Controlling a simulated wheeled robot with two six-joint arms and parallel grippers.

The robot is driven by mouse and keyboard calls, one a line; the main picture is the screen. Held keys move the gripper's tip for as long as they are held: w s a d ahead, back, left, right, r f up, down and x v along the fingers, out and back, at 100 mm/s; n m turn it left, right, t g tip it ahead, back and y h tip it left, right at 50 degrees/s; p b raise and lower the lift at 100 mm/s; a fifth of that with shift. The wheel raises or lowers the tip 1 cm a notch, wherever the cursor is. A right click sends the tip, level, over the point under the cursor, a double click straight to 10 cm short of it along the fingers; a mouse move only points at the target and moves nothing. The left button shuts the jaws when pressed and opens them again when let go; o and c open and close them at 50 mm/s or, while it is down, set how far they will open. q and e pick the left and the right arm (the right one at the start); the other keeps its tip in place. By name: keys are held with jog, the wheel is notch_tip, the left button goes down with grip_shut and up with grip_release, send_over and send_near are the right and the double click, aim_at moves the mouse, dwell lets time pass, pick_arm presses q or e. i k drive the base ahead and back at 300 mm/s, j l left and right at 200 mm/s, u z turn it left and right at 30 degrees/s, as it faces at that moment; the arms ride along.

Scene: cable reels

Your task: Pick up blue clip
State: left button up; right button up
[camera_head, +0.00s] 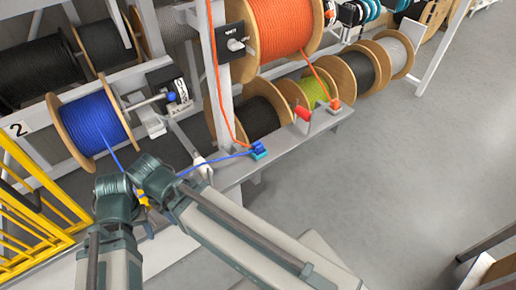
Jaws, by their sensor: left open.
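The blue clip (257,148) sits on the edge of the grey shelf, right of the picture's middle left. A blue cable (215,161) runs to it from the blue reel (92,123) and passes behind my arms. My left gripper (200,166) is small and partly covered by my arm links; it seems to be the pale tip left of the clip, apart from it and open.
An orange cable reel (280,28) hangs above, its cable dropping to the shelf. A yellow rack (40,190) stands at the left.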

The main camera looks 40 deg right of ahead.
aim_at(259, 147)
jog(key=l+z, duration=0.25)
jog(key=l, duration=0.85)
jog(key=l+z, duration=0.3)
jog(key=l, duration=0.75)
jog(key=i, duration=0.1)
